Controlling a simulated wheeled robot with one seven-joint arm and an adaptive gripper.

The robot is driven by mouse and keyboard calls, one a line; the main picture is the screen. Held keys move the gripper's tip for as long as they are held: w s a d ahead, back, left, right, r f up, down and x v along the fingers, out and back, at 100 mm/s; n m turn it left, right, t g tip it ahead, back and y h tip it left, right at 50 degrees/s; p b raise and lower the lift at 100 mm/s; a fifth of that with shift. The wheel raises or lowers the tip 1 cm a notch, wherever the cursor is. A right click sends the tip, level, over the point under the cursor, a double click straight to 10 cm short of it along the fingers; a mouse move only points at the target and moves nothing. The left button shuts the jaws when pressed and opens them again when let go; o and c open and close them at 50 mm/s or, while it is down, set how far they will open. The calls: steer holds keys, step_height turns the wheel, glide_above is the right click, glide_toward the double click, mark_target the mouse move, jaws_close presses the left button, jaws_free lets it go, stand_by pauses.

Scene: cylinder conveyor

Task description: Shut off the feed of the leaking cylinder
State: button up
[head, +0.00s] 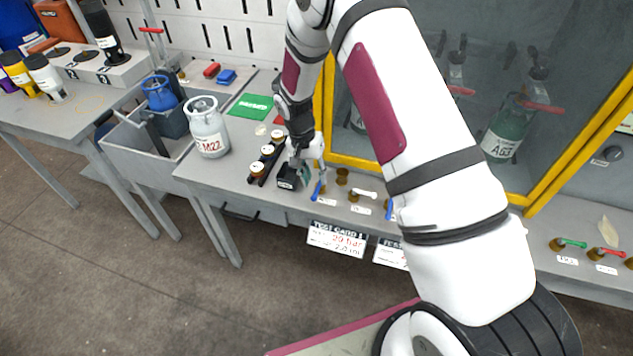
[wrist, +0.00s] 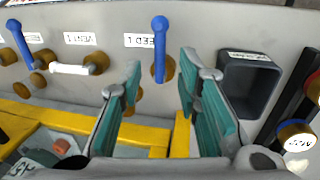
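My gripper (wrist: 160,82) is open and empty. In the wrist view its teal-padded fingers flank the lower part of a blue valve handle (wrist: 160,48), with gaps on both sides; the label beside it reads FEED 1, upside down. That blue handle (head: 318,190) is just below my gripper (head: 307,172) in the head view. Beside it is the white handle (wrist: 70,69) labelled VENT 1, then another blue handle (wrist: 20,40). Gas cylinders stand behind the glass of a yellow-framed cabinet, one labelled A63 (head: 503,140). Which one leaks cannot be told.
A dark open box (wrist: 248,85) stands right of my fingers in the wrist view. In the head view, a black rack (head: 266,160) and a grey cylinder (head: 207,128) stand to the left. The yellow cabinet frame (head: 350,162) is close behind the valves. My arm hides part of the bench.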

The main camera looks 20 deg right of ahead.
mark_target(317, 190)
steer(key=shift+s+d+f, duration=0.1)
steer(key=shift+d+f, duration=0.05)
steer(key=shift+f, duration=0.6)
steer(key=shift+s+d+f, duration=0.1)
steer(key=shift+f, duration=0.6)
jaws_close()
